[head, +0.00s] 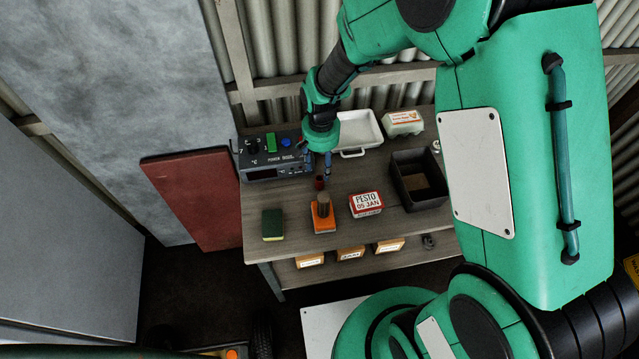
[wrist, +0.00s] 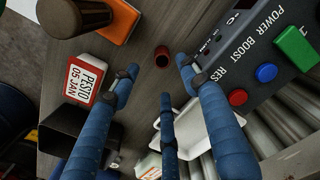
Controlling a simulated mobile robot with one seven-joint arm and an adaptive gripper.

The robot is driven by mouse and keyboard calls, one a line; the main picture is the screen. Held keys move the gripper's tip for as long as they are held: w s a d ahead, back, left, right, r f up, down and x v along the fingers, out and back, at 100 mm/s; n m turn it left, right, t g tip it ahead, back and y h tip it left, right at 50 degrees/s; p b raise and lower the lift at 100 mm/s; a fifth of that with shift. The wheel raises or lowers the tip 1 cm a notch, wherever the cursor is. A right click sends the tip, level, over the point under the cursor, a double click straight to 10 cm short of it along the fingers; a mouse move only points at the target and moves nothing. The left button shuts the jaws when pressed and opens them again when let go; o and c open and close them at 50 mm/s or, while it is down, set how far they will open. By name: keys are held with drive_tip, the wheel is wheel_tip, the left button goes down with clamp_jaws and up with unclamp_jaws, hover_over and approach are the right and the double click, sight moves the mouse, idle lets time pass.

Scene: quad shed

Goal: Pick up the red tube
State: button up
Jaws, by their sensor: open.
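The red tube (wrist: 162,57) is a small, dark red cylinder on the wooden bench top. In the wrist view it lies just beyond my fingertips, roughly centred between them. In the head view it is a small dark red spot (head: 320,184) just below my fingers. My gripper (head: 320,160) has several blue fingers. They are spread open with nothing between them, also in the wrist view (wrist: 158,78). The fingers look apart from the tube; their exact height above the bench is hard to tell.
A power box (head: 273,168) with buttons stands close left of my gripper. A white tray (head: 360,133) is behind. An orange block with a brown knob (head: 323,216), a pesto box (head: 366,204), a green sponge (head: 272,226) and a black bin (head: 402,196) stand around.

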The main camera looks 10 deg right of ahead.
sight(319, 183)
drive_tip(key=shift+f, duration=1.85)
drive_tip(key=shift+f+b, duration=0.1)
drive_tip(key=shift+b, duration=0.2)
drive_tip(key=shift+a+f+b, duration=0.2)
drive_tip(key=shift+f+b, duration=0.7)
drive_tip(key=shift+f, duration=1.65)
drive_tip(key=c, duration=1.1)
